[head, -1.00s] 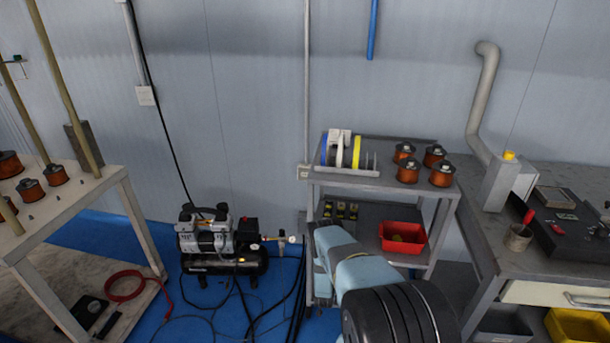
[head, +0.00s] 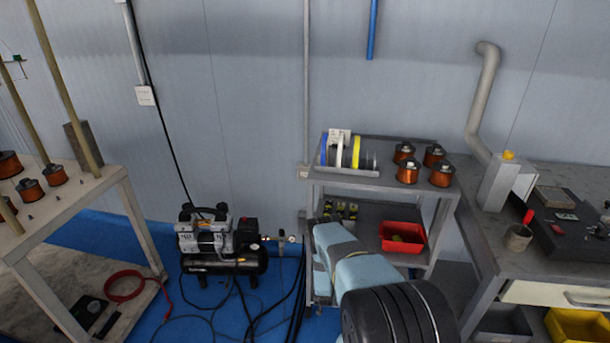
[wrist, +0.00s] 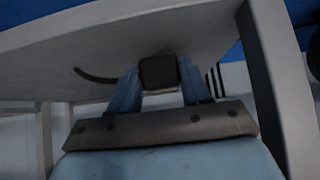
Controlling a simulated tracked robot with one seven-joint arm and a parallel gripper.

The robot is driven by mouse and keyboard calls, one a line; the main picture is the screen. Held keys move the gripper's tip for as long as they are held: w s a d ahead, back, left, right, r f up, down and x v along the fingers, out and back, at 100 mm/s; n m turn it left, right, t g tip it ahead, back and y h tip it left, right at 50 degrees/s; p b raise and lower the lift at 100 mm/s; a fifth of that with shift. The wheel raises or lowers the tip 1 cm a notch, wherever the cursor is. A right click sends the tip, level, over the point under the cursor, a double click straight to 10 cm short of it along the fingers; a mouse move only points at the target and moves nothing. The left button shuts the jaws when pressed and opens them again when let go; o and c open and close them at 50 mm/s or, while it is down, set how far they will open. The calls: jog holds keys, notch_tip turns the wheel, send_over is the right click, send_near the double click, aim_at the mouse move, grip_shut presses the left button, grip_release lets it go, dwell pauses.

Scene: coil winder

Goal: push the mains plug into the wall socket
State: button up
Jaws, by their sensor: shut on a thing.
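In the wrist view my gripper (wrist: 158,76) is shut on a dark, blocky plug (wrist: 159,73), held between its two light-blue fingers. The plug's pins and front face cannot be made out. A grey panel lies close beyond it; I cannot tell whether the plug touches it. In the head view my arm reaches down at the left side of the shelf trolley, and its links hide the gripper and plug. A small pale box (head: 303,171) sits at the foot of a wall conduit beside the trolley. I cannot tell whether it is the wall socket.
The grey shelf trolley (head: 385,183) carries copper coils and a red bin (head: 402,236). A compressor (head: 220,245) stands to the left, with dark cables on the blue floor. Another pale wall box (head: 145,96) is higher up. A workbench (head: 480,240) is at right.

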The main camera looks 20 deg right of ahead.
jog(key=shift+r, duration=2.1)
